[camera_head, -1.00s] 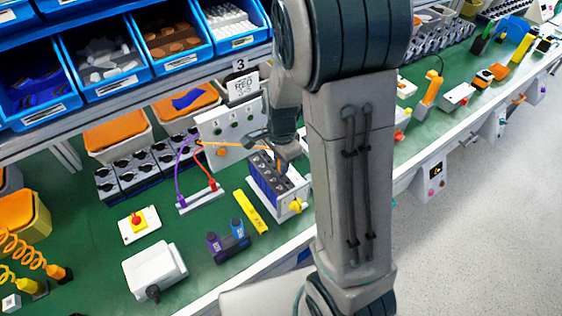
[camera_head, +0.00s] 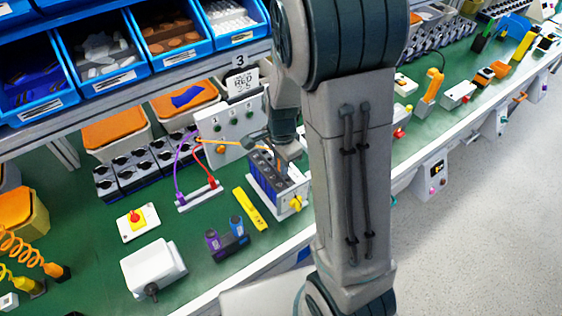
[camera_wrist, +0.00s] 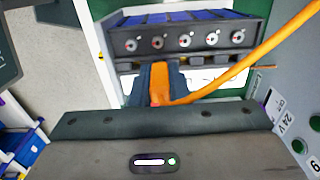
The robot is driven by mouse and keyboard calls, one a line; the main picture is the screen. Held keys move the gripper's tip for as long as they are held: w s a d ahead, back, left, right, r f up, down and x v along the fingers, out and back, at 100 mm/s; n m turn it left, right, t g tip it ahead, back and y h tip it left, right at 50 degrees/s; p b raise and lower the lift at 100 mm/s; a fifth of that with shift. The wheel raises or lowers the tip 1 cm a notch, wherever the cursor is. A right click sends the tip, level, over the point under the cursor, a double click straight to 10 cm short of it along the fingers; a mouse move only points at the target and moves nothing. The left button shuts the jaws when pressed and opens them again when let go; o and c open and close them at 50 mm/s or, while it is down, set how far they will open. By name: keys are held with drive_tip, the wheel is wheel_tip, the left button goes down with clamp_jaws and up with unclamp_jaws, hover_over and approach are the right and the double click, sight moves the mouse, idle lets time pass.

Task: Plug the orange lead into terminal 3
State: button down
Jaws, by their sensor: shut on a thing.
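My gripper (camera_wrist: 160,80) is shut on the orange plug end of the orange lead (camera_wrist: 255,55) in the wrist view. The lead runs off to the upper right. Beyond the fingertips is a dark terminal block (camera_wrist: 120,66) with a row of several round screw terminals and blue parts on top. The plug appears apart from that row. In the head view the block (camera_head: 262,178) stands in a white housing with a yellow knob (camera_head: 296,203), below my gripper (camera_head: 284,158). The orange lead (camera_head: 225,142) shows against the white panel (camera_head: 215,124). I cannot read which terminal is 3.
A purple lead (camera_head: 177,170) and a red lead (camera_head: 207,164) arch left of the block. A yellow bar (camera_head: 250,209) and a blue-and-purple part (camera_head: 228,242) lie nearby. Blue bins (camera_head: 100,58) hang above.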

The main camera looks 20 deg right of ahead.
drive_tip(key=shift+f+b, duration=0.35)
drive_tip(key=shift+f, duration=0.25)
drive_tip(key=c, duration=1.3)
unclamp_jaws()
drive_tip(key=shift+r, duration=0.1)
wheel_tip(320, 180, up, 14)
